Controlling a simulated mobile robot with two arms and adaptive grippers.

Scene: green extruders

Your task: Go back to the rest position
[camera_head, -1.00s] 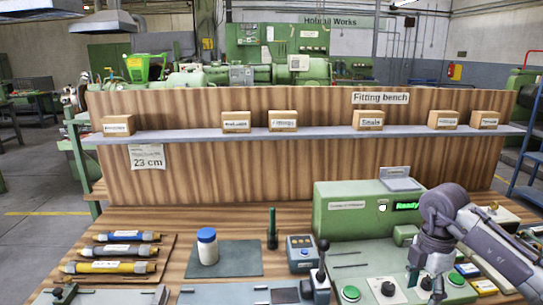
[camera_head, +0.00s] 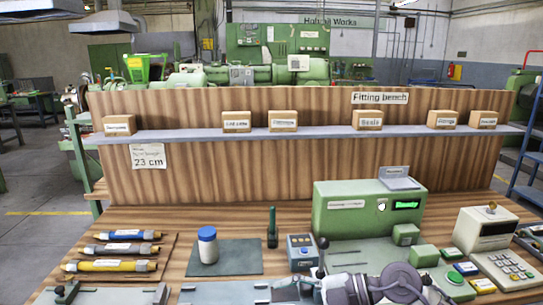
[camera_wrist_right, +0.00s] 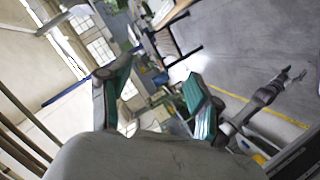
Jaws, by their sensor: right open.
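My right arm (camera_head: 385,285) lies folded low across the bottom edge of the head view, in front of the bench's near side. My right gripper (camera_wrist_right: 162,75) shows in the right wrist view with its two green-padded fingers spread apart and nothing between them. It points towards the hall, with floor, windows and machinery tilted behind it. A grey jointed arm (camera_wrist_right: 262,97), which looks like my left arm, shows at the right of the wrist view. Its end is too small to read. My left gripper is outside the head view.
A shelf (camera_head: 330,132) carries several small labelled boxes. Grey floor is open at left.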

